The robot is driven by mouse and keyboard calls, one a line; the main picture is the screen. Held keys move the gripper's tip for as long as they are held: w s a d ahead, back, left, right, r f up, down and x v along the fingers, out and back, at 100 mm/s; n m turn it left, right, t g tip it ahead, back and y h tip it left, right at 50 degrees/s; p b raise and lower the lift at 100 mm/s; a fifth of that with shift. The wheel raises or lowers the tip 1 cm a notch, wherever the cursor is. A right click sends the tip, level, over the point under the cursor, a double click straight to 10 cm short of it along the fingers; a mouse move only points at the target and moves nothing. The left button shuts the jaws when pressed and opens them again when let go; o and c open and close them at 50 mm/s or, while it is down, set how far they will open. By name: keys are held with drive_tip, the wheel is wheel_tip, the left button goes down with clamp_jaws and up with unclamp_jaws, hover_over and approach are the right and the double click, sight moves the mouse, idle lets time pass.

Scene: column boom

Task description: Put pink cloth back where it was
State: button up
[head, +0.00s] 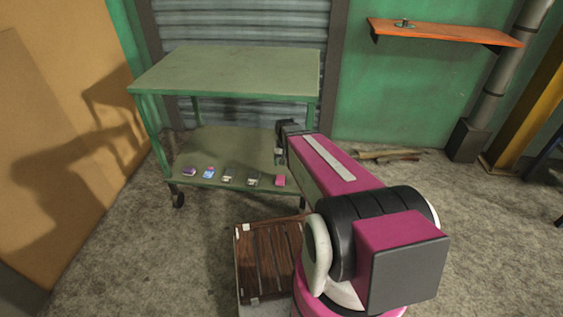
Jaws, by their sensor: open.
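A green two-tier cart stands ahead, and its lower shelf (235,147) carries a row of small items along the front edge. A small pink item (281,180) lies at the right end of that row; it looks like the pink cloth, but it is too small to be sure. My gripper (279,160) is open, at the right side of the cart, just above and behind the pink item in the picture. I cannot tell whether they touch. My arm hides part of the cart's right side.
Left along the row are a purple item (190,171), a blue and pink item (209,173) and two pale, dark-marked items (228,177) (253,181). The cart's top (230,71) is bare. A dark wooden slatted crate (262,262) stands in front. An orange wall shelf (445,33) holds a small object.

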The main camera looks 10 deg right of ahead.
drive_tip(key=s+r+n, duration=0.1)
drive_tip(key=s+r, duration=0.6)
drive_tip(key=s, duration=0.3)
drive_tip(key=shift+n, duration=0.3)
